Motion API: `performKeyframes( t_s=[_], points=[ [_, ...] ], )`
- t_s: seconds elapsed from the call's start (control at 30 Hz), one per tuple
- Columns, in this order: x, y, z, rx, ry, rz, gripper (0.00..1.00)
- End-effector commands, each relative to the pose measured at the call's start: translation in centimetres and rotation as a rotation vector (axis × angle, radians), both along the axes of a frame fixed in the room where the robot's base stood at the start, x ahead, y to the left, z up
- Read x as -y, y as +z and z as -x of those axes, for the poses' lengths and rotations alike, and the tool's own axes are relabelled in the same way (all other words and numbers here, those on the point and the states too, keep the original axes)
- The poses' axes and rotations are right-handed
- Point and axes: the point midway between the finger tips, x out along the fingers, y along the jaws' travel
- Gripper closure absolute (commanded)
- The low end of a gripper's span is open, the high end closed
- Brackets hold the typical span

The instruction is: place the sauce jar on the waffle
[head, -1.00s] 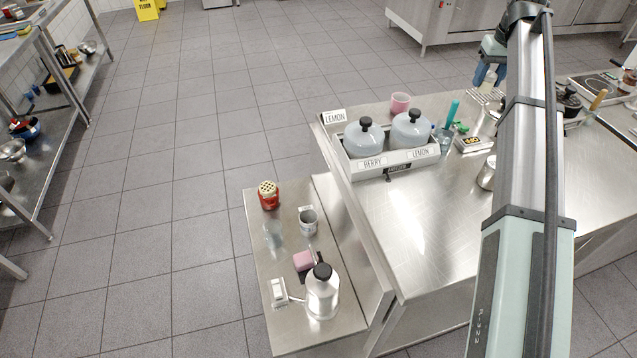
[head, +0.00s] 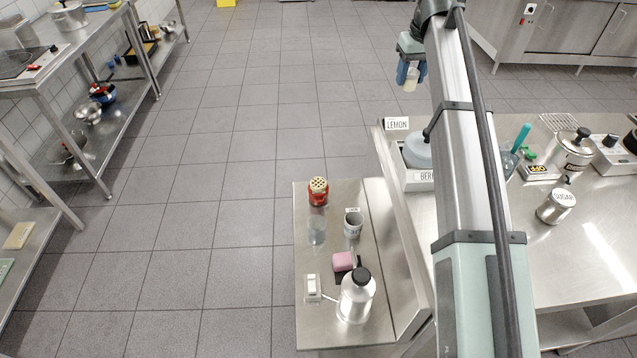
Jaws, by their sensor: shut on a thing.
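My gripper (head: 410,73) is near the top centre of the head view, at the far end of my arm, with the floor behind it. Its blue-grey fingers point down and are shut on a small pale jar (head: 410,81), which I take to be the sauce jar. The jar hangs roughly upright between the fingers, clear of any surface in the picture. It is too small to read a label. I cannot make out a waffle in this view. My arm hides part of the steel counter.
The steel counter (head: 590,245) at right holds a labelled tray (head: 418,187), a sugar tin (head: 556,206) and a pot (head: 571,151). A lower side table (head: 375,290) holds a red shaker (head: 318,191) and a steel flask (head: 356,295). Shelves (head: 120,110) stand left; open floor lies between.

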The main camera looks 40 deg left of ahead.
Motion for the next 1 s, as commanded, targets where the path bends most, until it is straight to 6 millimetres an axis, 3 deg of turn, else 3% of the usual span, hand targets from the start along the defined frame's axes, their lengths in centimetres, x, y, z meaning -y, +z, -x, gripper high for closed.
performKeyframes(
  t_s=[0.03,0.3,0.5,0.77,1.0],
  points=[
    [-1.8,0.0,1.4,0.0,0.024,0.0,0.88],
    [-9.4,0.0,8.4,0.0,0.133,0.0,0.88],
    [-13.4,0.0,12.8,0.0,0.196,0.0,0.88],
    [-16.7,0.0,16.9,0.0,0.251,-0.001,0.88],
    [-16.2,-5.2,16.7,-0.002,0.246,0.002,0.88]
  ],
)
